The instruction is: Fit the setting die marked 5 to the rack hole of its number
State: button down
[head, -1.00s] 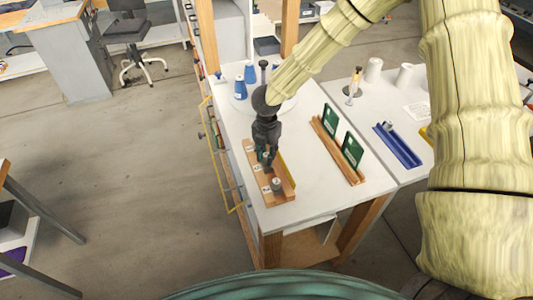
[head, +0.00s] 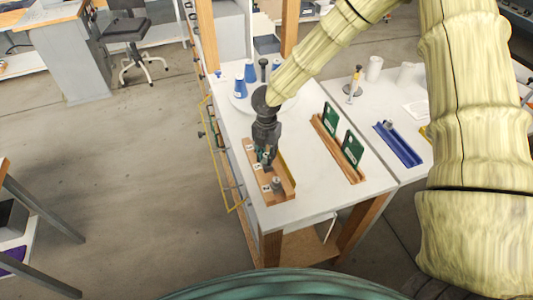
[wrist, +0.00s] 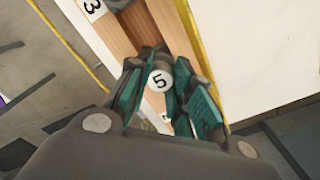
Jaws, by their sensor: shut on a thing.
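The setting die marked 5 (wrist: 160,80) is a grey cylinder with a white numbered top, held between my fingers in the wrist view. My gripper (wrist: 165,95) is shut on it; in the head view my gripper (head: 266,160) points down over the middle of the wooden rack (head: 287,196). The rack also shows in the wrist view (wrist: 112,38), with a label 3 near its upper end and another label partly hidden below the die. My fingers hide the die's lower end, so I cannot tell whether it is in a hole.
Another grey die (head: 277,184) stands at the rack's near end. A yellow strip (head: 287,168) runs along the rack's right side. A wooden holder with green cards (head: 352,150) stands to the right, with clear white tabletop between.

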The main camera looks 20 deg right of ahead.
aim_at(266, 155)
jog(key=shift+f+b, duration=0.4)
jog(key=shift+f, duration=0.3)
dwell(0.4)
jog(key=c, duration=1.2)
grip_release()
jog(key=shift+r, duration=0.15)
jog(key=shift+r+p, duration=1.8)
jog(key=shift+r, duration=0.6)
